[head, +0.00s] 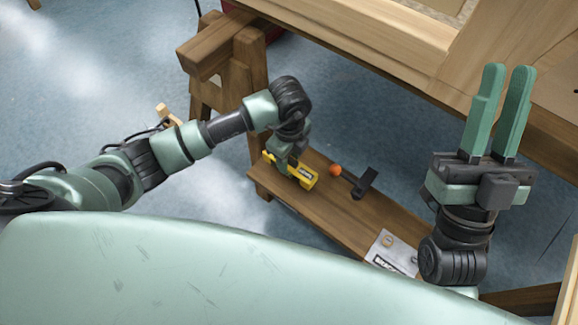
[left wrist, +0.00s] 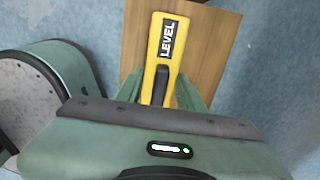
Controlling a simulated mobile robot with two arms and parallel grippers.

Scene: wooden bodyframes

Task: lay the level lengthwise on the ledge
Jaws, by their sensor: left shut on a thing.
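The yellow level (head: 304,176) is in my left gripper (head: 287,160), over the left part of the wooden ledge (head: 332,214). In the left wrist view the level (left wrist: 157,72) points away from the gripper (left wrist: 165,98), its LEVEL label facing the camera, with the ledge (left wrist: 208,42) behind it. Whether the level touches the ledge or hangs just above it, I cannot tell. My left gripper is shut on it, and its fingers are partly hidden. My right gripper (head: 500,110) is open and empty, its fingers pointing up, at the right of the head view.
A dark hammer (head: 362,183) and an orange ball-like thing (head: 335,170) lie on the ledge right of the level. A labelled grey plate (head: 392,250) lies at its near right end. A wooden sawhorse (head: 230,70) and large wooden frame (head: 370,40) stand behind.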

